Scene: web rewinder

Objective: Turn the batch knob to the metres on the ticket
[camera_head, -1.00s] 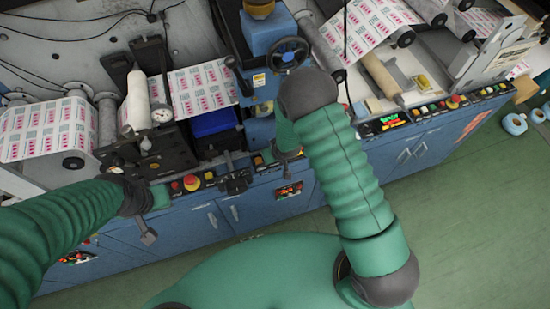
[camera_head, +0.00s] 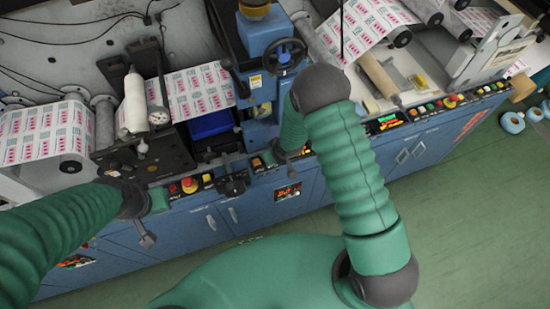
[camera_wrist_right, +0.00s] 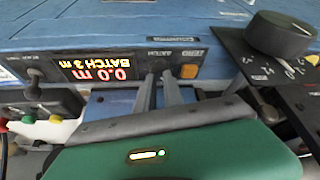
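In the right wrist view, the batch knob (camera_wrist_right: 158,66) is a small dark knob on the blue panel, under an upside-down label. My right gripper (camera_wrist_right: 159,82) has its two grey fingers close on either side of it, with the tips at the knob. The lit display (camera_wrist_right: 95,71) beside it reads, upside down, 0.0 m and BATCH 3 m. In the head view my right arm hides the knob and most of the right gripper (camera_head: 282,152). My left gripper (camera_head: 148,225) hangs at the front panel; its opening is unclear. I cannot make out a ticket.
An orange button (camera_wrist_right: 189,71) is close beside the batch knob. A large black dial knob (camera_wrist_right: 281,34) stands farther right. In the head view, a red emergency button (camera_head: 190,185), a handwheel (camera_head: 284,55) and printed web (camera_head: 200,90) are near my arms. Green floor (camera_head: 480,220) is clear.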

